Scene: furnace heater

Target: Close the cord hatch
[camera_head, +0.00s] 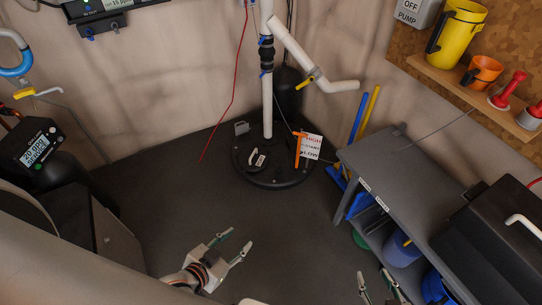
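A round black lid (287,178) lies on the floor at the back centre, with a white pipe (267,105) rising from it. A small grey flap-like piece (241,128) stands up at its back left edge; I cannot tell for sure whether it is the cord hatch. A white handle-like piece and label (256,157) sit on the lid. An orange T-shaped piece (298,150) stands at its right, next to a printed sign (311,146). My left gripper (239,238) is open and empty, in front of the lid. My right gripper (372,274) is open and empty at the bottom edge.
A grey shelf unit (385,170) stands on the right, with blue buckets (401,249) below and a black case (490,235) on top. Blue and yellow poles (368,107) lean behind it. A black meter (37,145) is at left. The floor before the lid is clear.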

